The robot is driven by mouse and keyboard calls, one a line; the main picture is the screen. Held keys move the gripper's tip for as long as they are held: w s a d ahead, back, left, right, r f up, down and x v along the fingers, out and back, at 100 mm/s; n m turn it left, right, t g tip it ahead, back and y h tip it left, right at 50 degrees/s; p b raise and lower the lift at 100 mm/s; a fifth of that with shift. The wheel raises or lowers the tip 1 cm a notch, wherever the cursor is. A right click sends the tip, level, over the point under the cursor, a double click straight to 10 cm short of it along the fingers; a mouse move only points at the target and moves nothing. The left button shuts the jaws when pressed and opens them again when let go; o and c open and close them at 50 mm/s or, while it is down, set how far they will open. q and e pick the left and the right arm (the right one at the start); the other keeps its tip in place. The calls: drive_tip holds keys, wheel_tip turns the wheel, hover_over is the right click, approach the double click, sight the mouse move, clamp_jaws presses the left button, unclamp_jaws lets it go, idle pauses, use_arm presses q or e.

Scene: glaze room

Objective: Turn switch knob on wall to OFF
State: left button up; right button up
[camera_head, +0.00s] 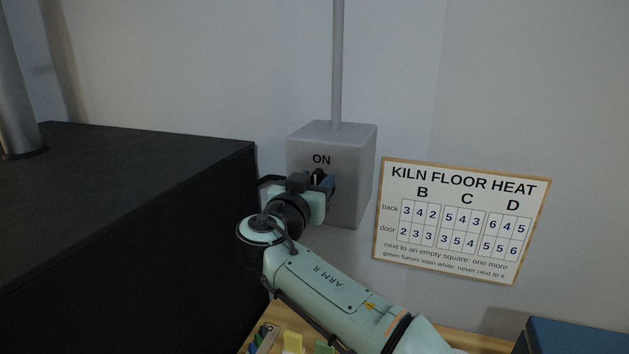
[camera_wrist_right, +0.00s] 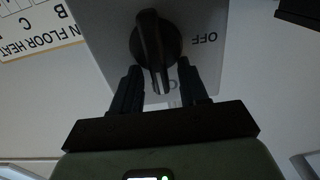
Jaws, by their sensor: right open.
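The switch box (camera_head: 350,185) is a grey box on the wall with "ON" printed above its knob. In the right wrist view its face (camera_wrist_right: 205,65) appears upside down, with an inverted "OFF" label on the right. The black knob (camera_wrist_right: 156,40) has a raised bar handle pointing down in that view, toward the gripper. My right gripper (camera_head: 318,182) is at the front of the box and hides most of the knob in the head view. In the wrist view its open fingers (camera_wrist_right: 160,72) are on either side of the handle's end; contact cannot be told. My left gripper is out of view.
A grey conduit (camera_head: 337,65) rises from the box. A "KILN FLOOR HEAT" sign (camera_head: 458,263) hangs to its right. A large black block (camera_head: 130,230) stands close on the left. Below are a wooden surface (camera_head: 480,338) with small coloured items and a blue box (camera_head: 575,338).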

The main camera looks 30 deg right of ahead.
clamp_jaws()
drive_tip(key=shift+a+n, duration=0.1)
drive_tip(key=shift+n, duration=0.3)
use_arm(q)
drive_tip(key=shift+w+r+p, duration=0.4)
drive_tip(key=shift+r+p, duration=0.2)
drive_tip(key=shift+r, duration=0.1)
use_arm(e)
drive_tip(key=shift+w+a+f+n, duration=0.25)
drive_tip(key=shift+f+n, duration=0.1)
drive_tip(key=shift+n, duration=2.5)
drive_tip(key=shift+w+a+f+n, duration=0.2)
drive_tip(key=shift+w+f+n, duration=0.1)
drive_tip(key=shift+n, duration=2.6)
drive_tip(key=shift+w+a+f+n, duration=0.25)
drive_tip(key=shift+f+n, duration=0.1)
drive_tip(key=shift+n, duration=2.5)
unclamp_jaws()
drive_tip(key=shift+w+d+f, duration=0.1)
drive_tip(key=shift+f, duration=0.05)
